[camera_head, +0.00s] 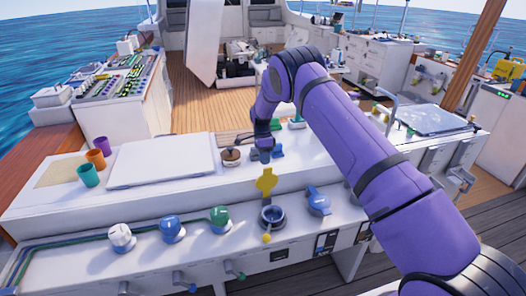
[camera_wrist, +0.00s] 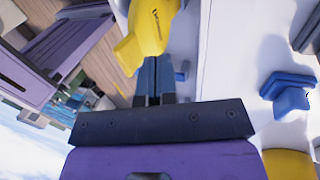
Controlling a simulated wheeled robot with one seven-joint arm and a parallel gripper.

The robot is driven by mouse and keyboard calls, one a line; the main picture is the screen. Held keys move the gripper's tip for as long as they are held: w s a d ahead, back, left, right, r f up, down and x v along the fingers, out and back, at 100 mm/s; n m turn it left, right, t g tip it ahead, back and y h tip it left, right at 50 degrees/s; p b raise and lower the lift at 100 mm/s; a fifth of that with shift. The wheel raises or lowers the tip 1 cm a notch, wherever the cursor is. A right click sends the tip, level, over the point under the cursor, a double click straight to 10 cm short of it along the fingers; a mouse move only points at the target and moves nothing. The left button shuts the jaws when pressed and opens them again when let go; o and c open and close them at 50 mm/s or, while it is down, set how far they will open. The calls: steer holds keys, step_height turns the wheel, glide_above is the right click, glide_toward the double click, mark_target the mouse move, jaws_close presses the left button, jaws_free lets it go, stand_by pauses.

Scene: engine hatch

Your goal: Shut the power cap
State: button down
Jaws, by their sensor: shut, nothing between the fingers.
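The yellow power cap (camera_head: 266,182) stands raised above a round dark-blue socket (camera_head: 271,216) on the front of the white console, so it is open. In the wrist view the yellow cap (camera_wrist: 150,30), with small dark lettering, lies just beyond my fingertips. My gripper (camera_head: 263,153) is at the console's top edge, just behind and above the cap. In the wrist view my gripper (camera_wrist: 157,65) shows its two dark fingers pressed together, with nothing between them. I cannot tell whether they touch the cap.
A blue-covered fitting (camera_head: 318,200) sits right of the socket. White, blue and green knobs (camera_head: 220,217) line the console to the left. A small brown round item (camera_head: 231,156) stands left of my gripper. Cups (camera_head: 87,175) and a white panel (camera_head: 163,160) are farther left.

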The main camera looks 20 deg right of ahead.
steer(key=shift+s+f, duration=0.2)
steer(key=shift+s, duration=0.9)
steer(key=shift+s, duration=0.15)
